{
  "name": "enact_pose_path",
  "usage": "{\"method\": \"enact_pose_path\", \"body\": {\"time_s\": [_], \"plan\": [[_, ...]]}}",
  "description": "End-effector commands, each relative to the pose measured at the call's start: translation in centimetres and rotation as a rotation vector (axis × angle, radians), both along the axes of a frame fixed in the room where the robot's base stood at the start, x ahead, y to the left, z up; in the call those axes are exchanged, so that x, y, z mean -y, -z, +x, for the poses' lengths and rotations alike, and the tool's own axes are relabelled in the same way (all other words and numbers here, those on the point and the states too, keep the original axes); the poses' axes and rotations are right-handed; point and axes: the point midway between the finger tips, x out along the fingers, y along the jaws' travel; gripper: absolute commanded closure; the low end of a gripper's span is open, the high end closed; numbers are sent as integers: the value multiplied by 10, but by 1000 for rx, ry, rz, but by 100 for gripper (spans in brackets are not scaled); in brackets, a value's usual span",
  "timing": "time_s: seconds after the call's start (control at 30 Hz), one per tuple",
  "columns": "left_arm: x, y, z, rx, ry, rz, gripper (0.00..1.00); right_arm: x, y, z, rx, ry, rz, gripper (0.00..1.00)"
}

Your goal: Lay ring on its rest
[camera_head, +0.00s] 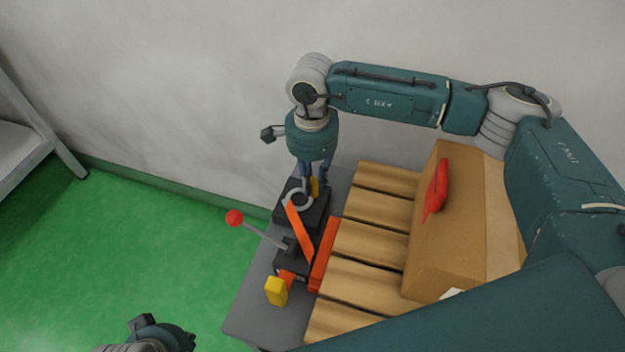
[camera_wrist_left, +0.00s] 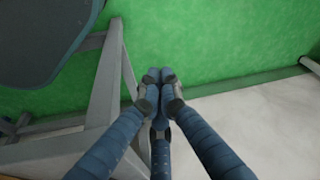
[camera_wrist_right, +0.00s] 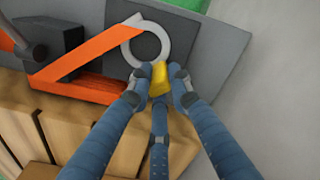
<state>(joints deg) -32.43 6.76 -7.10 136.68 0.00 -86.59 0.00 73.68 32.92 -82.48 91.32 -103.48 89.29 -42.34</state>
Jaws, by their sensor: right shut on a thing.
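The pale grey ring (camera_head: 298,199) is over a dark square plate (camera_head: 318,210) on the grey bench; it also shows in the right wrist view (camera_wrist_right: 163,47). A yellow grip (camera_wrist_right: 158,78) sits at the ring's edge and looks joined to it. My right gripper (camera_head: 314,190) points down and is shut on the yellow grip; its fingertips show in the right wrist view (camera_wrist_right: 158,90). I cannot tell whether the ring touches the plate. My left gripper (camera_wrist_left: 160,78) has its fingertips together and empty, away from the bench.
An orange strip (camera_head: 300,234) runs from the ring towards a lever with a red knob (camera_head: 234,217). A yellow block (camera_head: 276,290) stands at the bench's near end. A cardboard box (camera_head: 465,225) stands on wooden slats (camera_head: 368,240) to the right. A wall is behind; green floor lies left.

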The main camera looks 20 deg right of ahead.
Motion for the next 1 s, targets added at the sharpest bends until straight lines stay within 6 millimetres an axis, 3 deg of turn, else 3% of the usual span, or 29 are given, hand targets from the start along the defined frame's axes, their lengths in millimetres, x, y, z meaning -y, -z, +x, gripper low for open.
{"method": "enact_pose_path", "body": {"time_s": [0.23,0.27,0.33,0.73,1.0], "plan": [[0,-1,-1,2,0,0,100,0,2,0,1,0,0,100],[0,-3,-1,3,0,-1,100,0,1,0,1,0,0,77],[0,-3,-1,3,0,-1,100,0,1,0,0,0,0,63],[0,-3,0,4,-1,-1,100,0,-5,1,2,0,0,62],[2,26,6,-14,2,0,100,-1,-58,2,5,-1,1,62]]}}
